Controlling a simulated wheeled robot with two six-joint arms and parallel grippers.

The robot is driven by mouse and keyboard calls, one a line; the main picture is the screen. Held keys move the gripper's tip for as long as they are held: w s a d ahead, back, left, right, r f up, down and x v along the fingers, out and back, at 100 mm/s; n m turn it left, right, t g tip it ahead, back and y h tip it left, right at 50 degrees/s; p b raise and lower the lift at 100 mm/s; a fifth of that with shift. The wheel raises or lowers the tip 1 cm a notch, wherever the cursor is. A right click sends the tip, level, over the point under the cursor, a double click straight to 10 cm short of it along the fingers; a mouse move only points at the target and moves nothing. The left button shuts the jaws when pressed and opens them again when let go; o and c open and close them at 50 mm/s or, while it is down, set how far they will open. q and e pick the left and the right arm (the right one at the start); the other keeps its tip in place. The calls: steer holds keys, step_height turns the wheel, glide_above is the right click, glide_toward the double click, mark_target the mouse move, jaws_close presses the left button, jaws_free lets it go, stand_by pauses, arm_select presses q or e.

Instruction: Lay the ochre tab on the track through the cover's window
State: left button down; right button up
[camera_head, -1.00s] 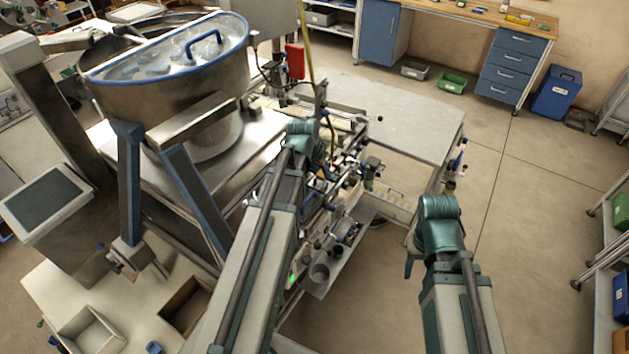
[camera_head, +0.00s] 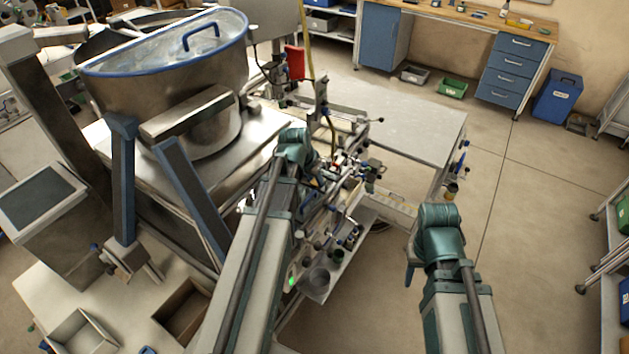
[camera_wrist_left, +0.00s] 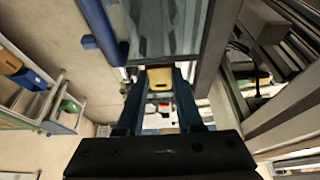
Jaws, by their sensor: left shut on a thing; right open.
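The ochre tab (camera_wrist_left: 160,77) shows in the left wrist view between the fingertips of my left gripper (camera_wrist_left: 160,88), which is shut on it. A dark-framed, see-through panel (camera_wrist_left: 165,28) fills the top of that view beyond the tab. I cannot tell whether it is the cover's window, or whether the tab touches it. In the head view my left wrist (camera_head: 294,147) is over the near side of the cluttered machine, and its fingers are largely hidden. My right gripper (camera_head: 411,270) hangs open and empty, right of the machine, over the floor. The track cannot be made out.
A large steel pan (camera_head: 165,85) on blue legs stands left of my left arm. A grey tabletop (camera_head: 400,120) lies behind the machine. Small fittings and a low shelf (camera_head: 340,265) crowd the space between my arms. The floor at the right (camera_head: 540,220) is clear.

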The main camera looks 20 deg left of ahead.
arm_select(q)
steer(key=shift+f+b, duration=0.65)
steer(key=c, duration=0.6)
jaws_free()
steer(key=shift+o, duration=0.2)
steer(key=shift+r, duration=0.15)
steer(key=shift+r+p, duration=0.5)
steer(key=shift+p, duration=0.2)
steer(key=p+v, duration=0.7)
steer(key=shift+r, duration=0.3)
